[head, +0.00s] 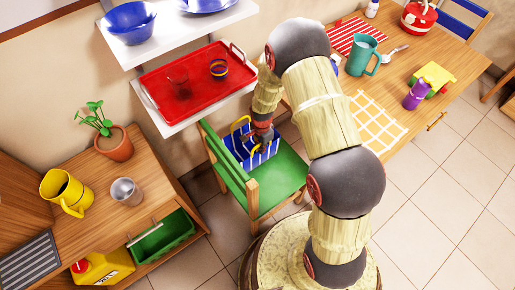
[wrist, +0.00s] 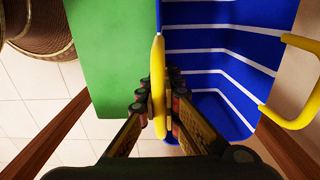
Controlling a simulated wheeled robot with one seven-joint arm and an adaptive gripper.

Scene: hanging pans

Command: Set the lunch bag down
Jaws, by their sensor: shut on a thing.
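The lunch bag (head: 241,158) is blue with white stripes and has two yellow handles. In the head view it is upright over the green chair's (head: 287,172) seat; I cannot tell whether its base touches the seat. In the wrist view the open bag (wrist: 215,70) shows its inside, with the green seat (wrist: 112,50) at the left. My gripper (wrist: 159,100) is shut on one yellow handle (wrist: 158,62). The other handle (wrist: 298,95) is free at the right. In the head view my gripper (head: 262,137) is partly hidden by my arm.
A shelf with a red tray (head: 196,88) is above and behind the chair. A wooden table (head: 430,55) with a teal mug (head: 362,55) is at right. A wooden cabinet (head: 150,170) with a potted plant (head: 112,145) stands at left. Tiled floor (head: 440,215) is clear at lower right.

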